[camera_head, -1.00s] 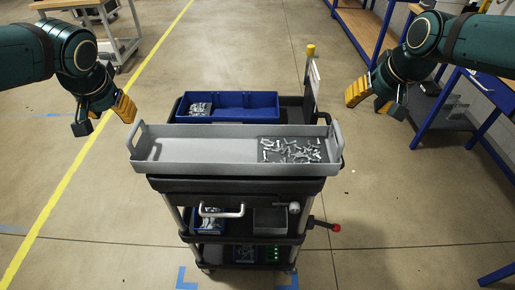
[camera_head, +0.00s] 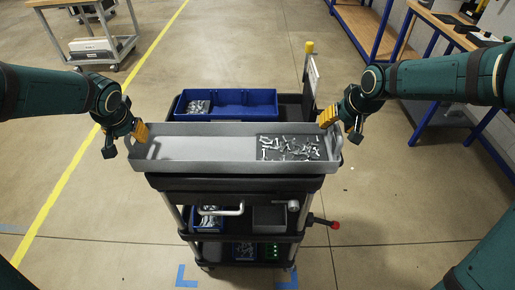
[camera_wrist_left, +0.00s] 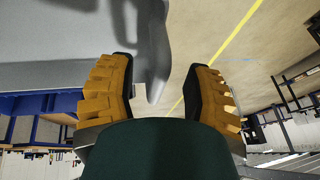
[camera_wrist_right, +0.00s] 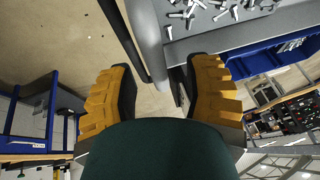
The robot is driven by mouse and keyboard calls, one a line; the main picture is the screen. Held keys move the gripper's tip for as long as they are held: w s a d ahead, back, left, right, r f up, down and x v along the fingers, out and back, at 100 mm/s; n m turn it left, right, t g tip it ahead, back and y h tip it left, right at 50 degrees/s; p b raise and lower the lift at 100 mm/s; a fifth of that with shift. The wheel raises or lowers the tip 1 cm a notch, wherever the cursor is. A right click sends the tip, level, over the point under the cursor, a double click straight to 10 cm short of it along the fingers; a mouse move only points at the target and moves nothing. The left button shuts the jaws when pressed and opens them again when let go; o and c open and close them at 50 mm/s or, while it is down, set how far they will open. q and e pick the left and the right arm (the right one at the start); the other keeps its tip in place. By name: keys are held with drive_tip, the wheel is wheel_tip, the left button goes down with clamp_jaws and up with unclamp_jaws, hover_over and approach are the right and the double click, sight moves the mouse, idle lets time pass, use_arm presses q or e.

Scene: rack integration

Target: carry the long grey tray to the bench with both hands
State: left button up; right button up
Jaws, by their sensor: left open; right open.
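The long grey tray (camera_head: 205,167) lies across the top of a black cart, with many small metal parts (camera_head: 290,148) in its right half. My left gripper (camera_head: 138,139) is at the tray's left end. In the left wrist view its open fingers (camera_wrist_left: 165,95) stand either side of the tray's end handle (camera_wrist_left: 152,50). My right gripper (camera_head: 333,122) is at the tray's right end. In the right wrist view its open fingers (camera_wrist_right: 163,95) have the tray's end edge (camera_wrist_right: 150,40) between or just ahead of them. Contact with the tray cannot be told.
A blue divided bin (camera_head: 245,103) sits behind the tray on the black cart (camera_head: 235,185). Lower shelves hold more bins. A blue-legged bench (camera_head: 440,35) stands at the right. A wheeled table (camera_head: 95,45) is at the back left. Floor around the cart is clear.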

use_arm(q)
drive_tip(key=shift+w+a+f, duration=0.1)
drive_tip(key=shift+w+f, duration=0.1)
drive_tip(key=shift+f, duration=0.2)
use_arm(e)
drive_tip(key=shift+w+f, duration=0.2)
drive_tip(key=shift+f, duration=0.2)
use_arm(q)
clamp_jaws()
use_arm(e)
clamp_jaws()
